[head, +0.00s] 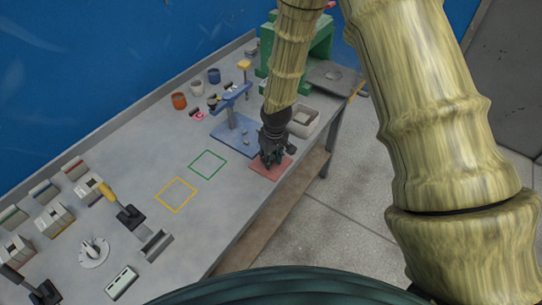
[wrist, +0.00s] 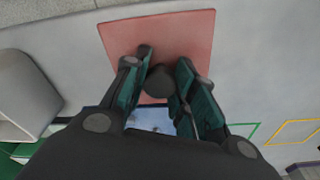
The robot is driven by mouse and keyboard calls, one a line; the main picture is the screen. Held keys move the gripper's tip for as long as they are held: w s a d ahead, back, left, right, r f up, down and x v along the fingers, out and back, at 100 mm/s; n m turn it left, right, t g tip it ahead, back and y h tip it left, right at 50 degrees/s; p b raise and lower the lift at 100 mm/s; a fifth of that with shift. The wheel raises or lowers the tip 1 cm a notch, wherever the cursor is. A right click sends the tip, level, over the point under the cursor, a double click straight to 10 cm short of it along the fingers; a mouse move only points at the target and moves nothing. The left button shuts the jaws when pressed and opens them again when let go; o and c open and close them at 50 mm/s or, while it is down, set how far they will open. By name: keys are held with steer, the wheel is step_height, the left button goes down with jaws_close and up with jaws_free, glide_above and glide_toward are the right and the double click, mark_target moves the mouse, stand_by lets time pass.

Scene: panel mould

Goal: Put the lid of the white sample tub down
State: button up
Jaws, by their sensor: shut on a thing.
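My gripper (head: 270,160) is over the red square mat (head: 284,172) near the bench's front edge. In the wrist view, my gripper (wrist: 160,80) has its fingers on either side of a small dark round piece (wrist: 158,85), which I take to be the lid. It is over the red mat (wrist: 185,28); whether it touches the mat I cannot tell. In the head view the gripper hides the lid. A small white tub (head: 197,89) stands at the back of the bench between an orange tub (head: 179,101) and a blue tub (head: 214,76).
A blue stand (head: 232,117) is behind my gripper. A pale open container (head: 303,121) stands close to its right, with a green machine (head: 322,45) beyond. Green (head: 208,151) and yellow (head: 162,206) outlined squares to the left are empty.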

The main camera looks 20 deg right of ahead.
mark_target(273, 166)
steer(key=shift+f, duration=0.15)
steer(key=o, duration=1)
step_height(273, 166, up, 12)
steer(key=s+b, duration=0.1)
steer(key=b, duration=0.3)
steer(key=shift+s+d, duration=0.2)
steer(key=shift+s, duration=0.05)
stand_by(0.4)
